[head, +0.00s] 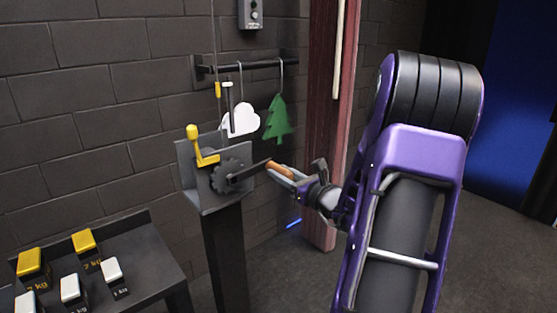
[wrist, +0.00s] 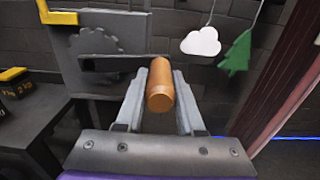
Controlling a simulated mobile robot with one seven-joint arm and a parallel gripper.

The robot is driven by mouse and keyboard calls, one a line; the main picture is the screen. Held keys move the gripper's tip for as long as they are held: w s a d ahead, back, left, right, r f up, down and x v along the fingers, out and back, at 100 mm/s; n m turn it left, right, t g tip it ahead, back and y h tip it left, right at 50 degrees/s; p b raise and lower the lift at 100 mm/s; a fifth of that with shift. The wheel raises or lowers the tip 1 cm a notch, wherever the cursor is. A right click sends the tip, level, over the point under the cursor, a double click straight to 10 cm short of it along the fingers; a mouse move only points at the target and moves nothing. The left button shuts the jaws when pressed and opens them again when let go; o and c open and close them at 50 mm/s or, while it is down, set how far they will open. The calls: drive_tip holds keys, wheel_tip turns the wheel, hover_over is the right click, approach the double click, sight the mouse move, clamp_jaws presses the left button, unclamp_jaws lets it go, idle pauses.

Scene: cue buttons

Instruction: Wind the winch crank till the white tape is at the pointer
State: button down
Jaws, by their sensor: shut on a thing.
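The winch (head: 231,178) stands on a dark post, with a grey toothed wheel (wrist: 95,42). Its dark crank arm (head: 249,174) points right from the hub, tilted slightly up, and ends in an orange-brown handle (head: 279,168). My gripper (head: 285,172) is shut on this handle (wrist: 160,92), with one finger on each side in the wrist view. A thin line hangs down from above the winch. Near it are a small yellow mark (head: 218,90) and a small white mark (head: 227,84); I cannot tell which is the tape or the pointer.
A yellow lever (head: 194,140) stands upright left of the wheel. A white cloud (head: 240,119) and a green tree (head: 278,118) hang from a wall rail behind. A low dark bench (head: 150,245) with several weights is at lower left. A reddish post (head: 325,110) rises behind my arm.

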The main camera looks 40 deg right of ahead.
drive_tip(key=shift+f, duration=0.45)
drive_tip(key=f, duration=0.1)
drive_tip(key=a+f, duration=0.1)
drive_tip(key=f, duration=0.3)
drive_tip(key=shift+a+f, duration=0.1)
drive_tip(key=shift+a, duration=0.15)
drive_tip(key=a+f, duration=0.3)
drive_tip(key=shift+s+a+f, duration=0.15)
drive_tip(key=shift+a+f, duration=0.2)
drive_tip(key=shift+f, duration=0.05)
